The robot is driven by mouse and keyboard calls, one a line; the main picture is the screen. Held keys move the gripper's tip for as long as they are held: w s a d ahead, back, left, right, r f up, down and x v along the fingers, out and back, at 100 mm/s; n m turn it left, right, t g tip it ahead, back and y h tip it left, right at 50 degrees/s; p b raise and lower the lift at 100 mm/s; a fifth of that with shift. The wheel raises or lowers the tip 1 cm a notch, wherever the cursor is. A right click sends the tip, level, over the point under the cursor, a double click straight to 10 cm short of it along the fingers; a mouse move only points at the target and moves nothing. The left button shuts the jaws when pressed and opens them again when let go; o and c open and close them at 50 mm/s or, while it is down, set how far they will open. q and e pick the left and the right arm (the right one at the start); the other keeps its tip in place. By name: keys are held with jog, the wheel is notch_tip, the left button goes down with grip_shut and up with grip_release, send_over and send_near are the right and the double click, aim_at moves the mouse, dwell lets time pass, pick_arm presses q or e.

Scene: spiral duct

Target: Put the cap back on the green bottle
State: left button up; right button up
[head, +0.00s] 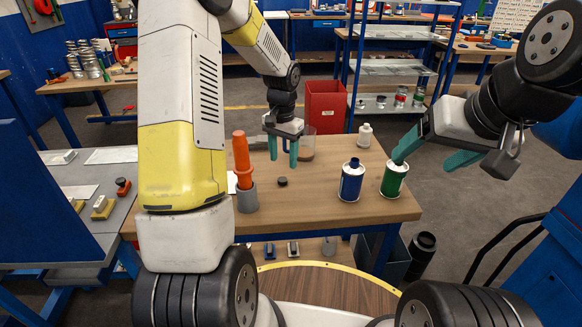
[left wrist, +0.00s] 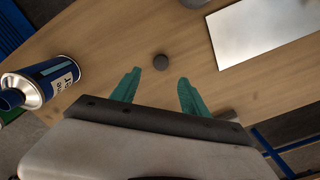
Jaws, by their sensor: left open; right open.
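The green bottle (head: 394,182) stands upright at the table's right end; its top is partly hidden behind a finger of my right gripper. A small dark round cap (head: 282,181) lies flat on the table. My left gripper (head: 283,161) is open and empty above the table, fingers pointing down. In the left wrist view the cap (left wrist: 160,62) shows just beyond and between the left fingertips (left wrist: 158,78), apart from them. My right gripper (head: 421,165) is open beside the green bottle, one fingertip overlapping its neck; I cannot tell whether they touch.
A blue bottle (head: 352,182) stands just left of the green one, and also shows in the left wrist view (left wrist: 42,85). An orange object in a grey cup (head: 247,199) stands left of the cap. A white bottle (head: 365,135), a clear container (head: 305,146) and a red bin (head: 325,105) are behind.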

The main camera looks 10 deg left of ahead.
aim_at(282, 179)
pick_arm(q)
jog(key=shift+f, duration=0.85)
jog(key=f, duration=0.5)
jog(key=shift+s+a+f, duration=0.15)
jog(key=shift+s, duration=0.1)
grip_shut()
